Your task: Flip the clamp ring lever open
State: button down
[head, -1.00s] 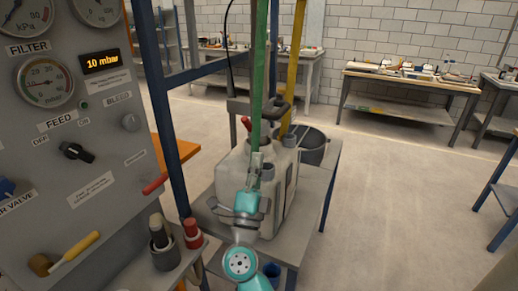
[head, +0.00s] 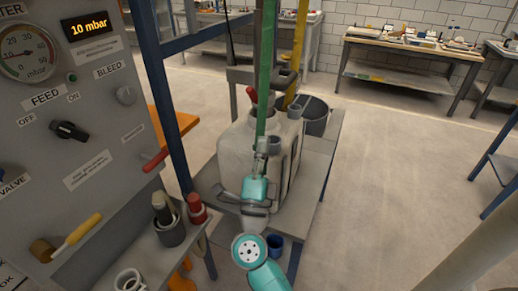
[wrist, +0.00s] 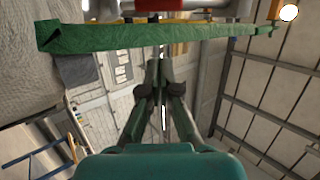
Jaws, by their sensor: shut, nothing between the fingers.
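A pale canister (head: 236,146) stands on a grey bench, with a dark frame-like handle and grey ports on top. A small red handle (head: 252,95) sticks up at its top beside a green bar (head: 267,60); I cannot tell whether it is the clamp ring lever. A clamp ring is not clearly seen. My gripper (head: 262,145) is shut and empty, pointing up in front of the canister, close to the green bar's lower end. In the wrist view its fingertips (wrist: 158,62) lie just below the green bar (wrist: 150,38), with a red part (wrist: 160,5) beyond.
A control panel (head: 70,110) with gauge, knobs and a red lever (head: 154,161) fills the left. A shelf below it holds a dark cup (head: 169,232) and a red-topped item (head: 197,208). A blue post (head: 160,100) stands between panel and canister. Floor (head: 400,160) to the right is clear.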

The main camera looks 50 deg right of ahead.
aim_at(255, 99)
jog(key=w+d+r, duration=0.4)
jog(key=w+r, duration=0.1)
jog(key=w, duration=0.1)
jog(key=shift+w+d+r, duration=0.2)
jog(key=shift+w+d, duration=0.1)
jog(key=shift+d, duration=0.05)
